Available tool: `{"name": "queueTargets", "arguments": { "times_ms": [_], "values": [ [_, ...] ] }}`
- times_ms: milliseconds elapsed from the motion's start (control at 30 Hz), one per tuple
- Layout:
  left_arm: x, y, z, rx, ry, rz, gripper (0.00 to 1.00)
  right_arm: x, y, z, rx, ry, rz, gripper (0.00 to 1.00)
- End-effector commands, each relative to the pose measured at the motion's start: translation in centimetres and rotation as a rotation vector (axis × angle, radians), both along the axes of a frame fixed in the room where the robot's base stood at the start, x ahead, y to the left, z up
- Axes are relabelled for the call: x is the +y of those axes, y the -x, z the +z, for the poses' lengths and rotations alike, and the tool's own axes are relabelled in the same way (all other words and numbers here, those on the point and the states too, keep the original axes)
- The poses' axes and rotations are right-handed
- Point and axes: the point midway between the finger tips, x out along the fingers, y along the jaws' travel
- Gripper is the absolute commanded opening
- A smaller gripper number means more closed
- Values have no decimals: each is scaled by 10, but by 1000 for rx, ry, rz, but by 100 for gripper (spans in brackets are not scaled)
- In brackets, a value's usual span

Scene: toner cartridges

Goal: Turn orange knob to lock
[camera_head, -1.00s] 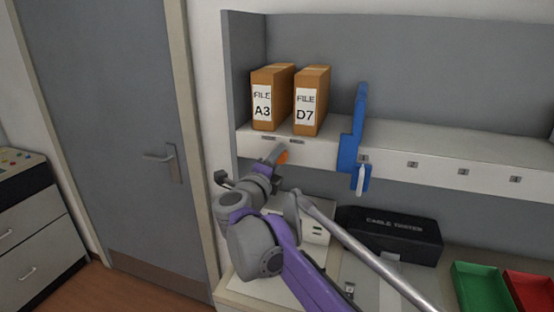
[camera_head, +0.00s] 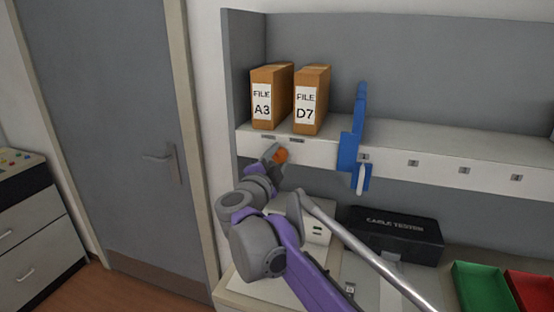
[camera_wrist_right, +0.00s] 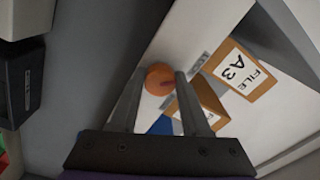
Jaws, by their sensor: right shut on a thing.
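The round orange knob (camera_head: 282,156) sits on the front edge of the white shelf, below the files. It also shows in the right wrist view (camera_wrist_right: 159,77), between my finger ends. My right gripper (camera_head: 273,154) reaches up to the shelf edge from below and is shut on the knob. In the right wrist view, the two fingers of my right gripper (camera_wrist_right: 159,82) lie on either side of the knob. The knob's markings cannot be read. My left gripper is not in view.
Boxes FILE A3 (camera_head: 270,97) and FILE D7 (camera_head: 310,101) stand above the knob. A blue bracket (camera_head: 349,150) is on the shelf to the right. Below are a black cable tester case (camera_head: 395,236), a green tray (camera_head: 482,284) and a red tray (camera_head: 530,288).

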Motion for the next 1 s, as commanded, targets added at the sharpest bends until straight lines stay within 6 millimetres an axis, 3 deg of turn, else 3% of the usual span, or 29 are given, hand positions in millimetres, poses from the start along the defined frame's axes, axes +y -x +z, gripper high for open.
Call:
{"name": "queueTargets", "arguments": {
  "times_ms": [533,567,700,1000],
  "values": [
    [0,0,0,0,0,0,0,0,0,0,7,20,0,0],
    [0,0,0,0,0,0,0,0,0,0,7,20,0,52],
    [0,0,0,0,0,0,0,0,0,0,7,20,0,77],
    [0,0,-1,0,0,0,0,0,1,0,7,20,0,77]
  ]
}}
